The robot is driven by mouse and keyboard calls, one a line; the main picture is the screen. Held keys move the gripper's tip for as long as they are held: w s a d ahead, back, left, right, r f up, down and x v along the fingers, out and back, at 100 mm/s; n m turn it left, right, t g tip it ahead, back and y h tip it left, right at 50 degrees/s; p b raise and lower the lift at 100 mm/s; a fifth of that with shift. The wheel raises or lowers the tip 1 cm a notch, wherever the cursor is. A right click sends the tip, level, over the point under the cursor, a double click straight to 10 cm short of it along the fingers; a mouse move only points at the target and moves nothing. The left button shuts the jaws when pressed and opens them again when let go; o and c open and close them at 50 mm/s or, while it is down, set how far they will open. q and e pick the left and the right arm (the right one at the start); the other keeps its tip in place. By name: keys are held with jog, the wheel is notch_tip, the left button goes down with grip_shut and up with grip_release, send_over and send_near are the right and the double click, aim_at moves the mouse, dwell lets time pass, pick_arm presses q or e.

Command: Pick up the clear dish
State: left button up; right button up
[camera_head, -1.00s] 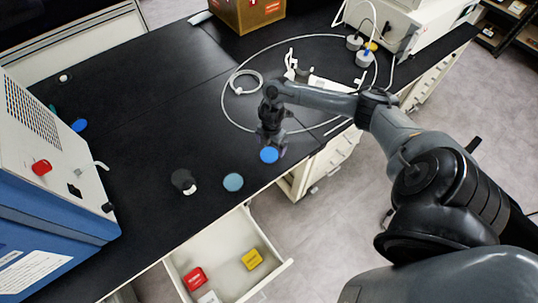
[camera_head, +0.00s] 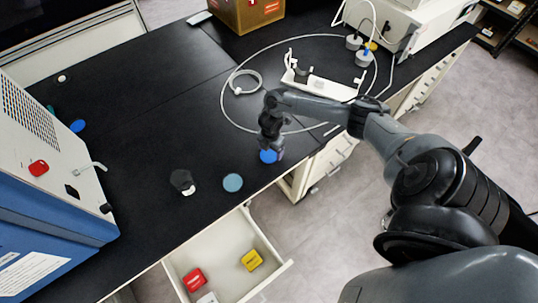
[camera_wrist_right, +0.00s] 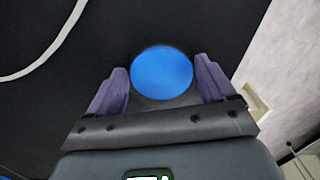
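A round dish with a bright blue face (camera_head: 268,157) lies on the black bench near its front edge, under my right gripper (camera_head: 270,150). In the right wrist view, the blue disc (camera_wrist_right: 162,73) lies between the two purple fingers of my right gripper (camera_wrist_right: 162,80), close to both, with a grey rim below it. The fingers are apart; I cannot tell whether they touch the dish. A second round disc, teal (camera_head: 233,183), lies to its left on the bench. I cannot tell from the look which one is clear. My left gripper is not in view.
A black object with a white part (camera_head: 183,181) stands left of the teal disc. An open drawer (camera_head: 225,258) with red and yellow items juts out below. A blue-and-white machine (camera_head: 45,185) is at left. A cable loop and white rack (camera_head: 318,83) lie behind my arm.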

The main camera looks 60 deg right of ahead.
aim_at(270, 153)
jog(key=c, duration=0.3)
jog(key=shift+r, duration=1.5)
jog(key=s+d+r+p, duration=0.2)
jog(key=s+d+r, duration=0.1)
jog(key=s+r, duration=0.5)
jog(key=s, duration=0.3)
